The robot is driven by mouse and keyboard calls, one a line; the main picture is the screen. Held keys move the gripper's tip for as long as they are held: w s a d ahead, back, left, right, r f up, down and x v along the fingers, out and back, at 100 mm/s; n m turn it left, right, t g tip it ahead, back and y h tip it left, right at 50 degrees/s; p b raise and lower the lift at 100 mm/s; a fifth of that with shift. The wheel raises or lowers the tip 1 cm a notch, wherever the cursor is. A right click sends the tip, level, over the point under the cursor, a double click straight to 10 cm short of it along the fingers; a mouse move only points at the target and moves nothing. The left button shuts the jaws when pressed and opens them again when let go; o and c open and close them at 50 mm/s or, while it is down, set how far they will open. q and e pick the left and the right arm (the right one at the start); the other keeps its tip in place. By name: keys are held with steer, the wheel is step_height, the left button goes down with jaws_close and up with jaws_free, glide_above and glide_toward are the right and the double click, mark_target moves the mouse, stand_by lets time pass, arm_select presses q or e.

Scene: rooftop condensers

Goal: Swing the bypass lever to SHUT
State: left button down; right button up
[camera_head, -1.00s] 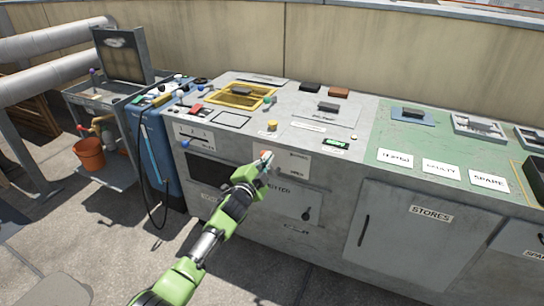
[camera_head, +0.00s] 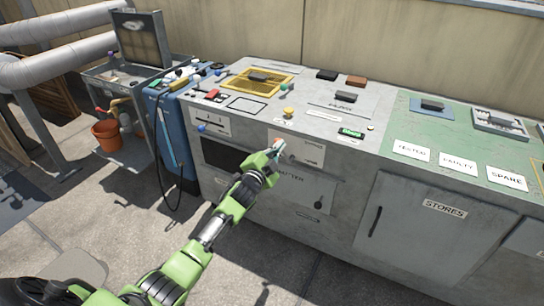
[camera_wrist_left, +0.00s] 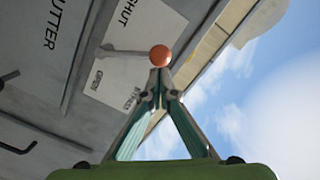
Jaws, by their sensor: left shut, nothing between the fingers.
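The bypass lever (camera_wrist_left: 128,51) is a thin grey bar with an orange ball knob (camera_wrist_left: 160,55). It sits on a white plate (camera_wrist_left: 155,28) marked SHUT, OPEN and BYPASS. In the left wrist view the bar lies across the plate between the SHUT and OPEN words. My left gripper (camera_wrist_left: 158,88) is shut and empty, its fingertips right beside the knob; I cannot tell whether they touch. In the head view the left gripper (camera_head: 279,147) is at the plate (camera_head: 306,150) on the bench front and hides most of the lever. My right gripper is out of view.
The grey bench (camera_head: 352,165) has a dark slot (camera_head: 222,154) left of the arm and a STORES door (camera_head: 430,230) to the right. A blue unit (camera_head: 170,140) with a black hose and an orange bucket (camera_head: 106,135) stand left. Open floor lies before the bench.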

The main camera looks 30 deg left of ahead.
arm_select(q)
steer(key=s, duration=1.1)
steer(key=shift+d+r, duration=0.3)
steer(key=shift+r, duration=0.1)
steer(key=shift+s+f, duration=0.1)
steer(key=shift+s, duration=0.05)
